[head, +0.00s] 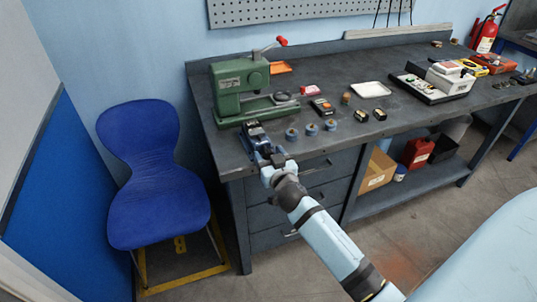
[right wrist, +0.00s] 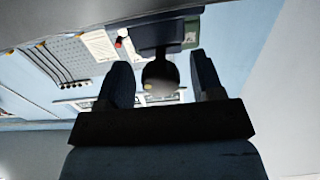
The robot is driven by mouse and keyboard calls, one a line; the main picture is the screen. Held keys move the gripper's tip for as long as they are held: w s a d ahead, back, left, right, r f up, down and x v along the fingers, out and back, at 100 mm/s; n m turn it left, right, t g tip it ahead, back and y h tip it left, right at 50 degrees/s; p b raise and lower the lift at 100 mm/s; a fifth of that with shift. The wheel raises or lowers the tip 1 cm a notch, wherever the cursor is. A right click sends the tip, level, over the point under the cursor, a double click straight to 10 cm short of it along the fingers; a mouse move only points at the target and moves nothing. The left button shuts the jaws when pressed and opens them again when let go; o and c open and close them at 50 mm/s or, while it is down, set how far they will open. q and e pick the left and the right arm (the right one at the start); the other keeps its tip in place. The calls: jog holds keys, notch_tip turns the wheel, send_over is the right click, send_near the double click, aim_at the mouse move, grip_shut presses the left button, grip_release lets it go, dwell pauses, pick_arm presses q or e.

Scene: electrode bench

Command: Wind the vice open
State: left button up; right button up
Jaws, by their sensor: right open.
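The vice (head: 256,136) is a dark blue-grey tool fixed at the front left edge of the bench. It also shows in the right wrist view (right wrist: 166,33), where a dark round knob-like end (right wrist: 160,76) points toward the camera. My right gripper (head: 270,164) is at the front of the vice, and its arm partly hides the vice's lower front. In the right wrist view my right gripper (right wrist: 162,82) is open, with one finger on each side of the round end and visible gaps. The vice's jaw gap is too small to tell. My left gripper is not in view.
A green press (head: 236,88) with a red-knobbed lever stands behind the vice on the bench (head: 330,140). Several small round pieces stand right of the vice. A white tray (head: 370,89) lies farther right. Drawers (head: 300,195) are below the bench; a blue chair (head: 155,180) stands left.

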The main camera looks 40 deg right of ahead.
jog(key=shift+w, duration=0.2)
jog(key=shift+c, duration=0.2)
jog(key=c, duration=0.9)
